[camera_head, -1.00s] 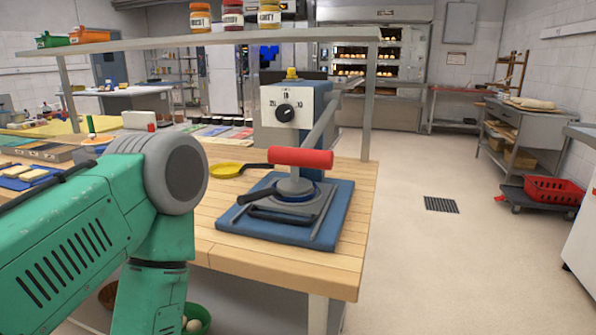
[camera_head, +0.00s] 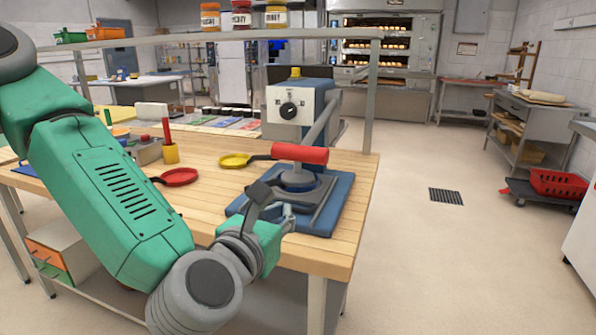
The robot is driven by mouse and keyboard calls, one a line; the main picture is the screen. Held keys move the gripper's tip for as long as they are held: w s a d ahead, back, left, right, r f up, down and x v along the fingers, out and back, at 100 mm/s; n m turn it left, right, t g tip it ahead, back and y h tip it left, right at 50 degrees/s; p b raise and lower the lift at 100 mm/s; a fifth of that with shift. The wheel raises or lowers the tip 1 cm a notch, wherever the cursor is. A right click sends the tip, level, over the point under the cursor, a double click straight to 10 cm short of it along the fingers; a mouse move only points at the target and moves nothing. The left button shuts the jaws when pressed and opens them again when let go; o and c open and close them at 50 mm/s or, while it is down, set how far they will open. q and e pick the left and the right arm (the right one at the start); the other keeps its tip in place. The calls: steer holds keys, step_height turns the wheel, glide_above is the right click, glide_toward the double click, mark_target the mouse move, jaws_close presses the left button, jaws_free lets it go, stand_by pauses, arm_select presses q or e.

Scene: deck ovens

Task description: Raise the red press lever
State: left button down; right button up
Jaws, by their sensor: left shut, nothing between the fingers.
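The red press lever (camera_head: 300,154) lies low across the front of the blue press (camera_head: 313,110), with its grey arm slanting up and back to the right. The press stands on a blue base (camera_head: 336,205) at the table's right end. My left gripper (camera_head: 287,217) is shut and empty. It is at the front left of the press base, below and in front of the red lever, apart from it. Its wrist hides part of the base's left front. My right gripper is not in view.
A yellow pan (camera_head: 236,160) and a red pan (camera_head: 178,176) lie on the wooden table left of the press. A shelf (camera_head: 215,38) with jars spans above the table. The floor to the right is open, with a red basket (camera_head: 560,183) beyond.

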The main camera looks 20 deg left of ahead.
arm_select(q)
steer(key=shift+r+n, duration=0.4)
steer(key=shift+r, duration=0.1)
steer(key=shift+a, duration=0.15)
steer(key=w+r+p, duration=0.1)
steer(key=w+r, duration=0.2)
steer(key=w, duration=0.6)
steer(key=shift+d, duration=0.2)
steer(key=shift+f, duration=0.1)
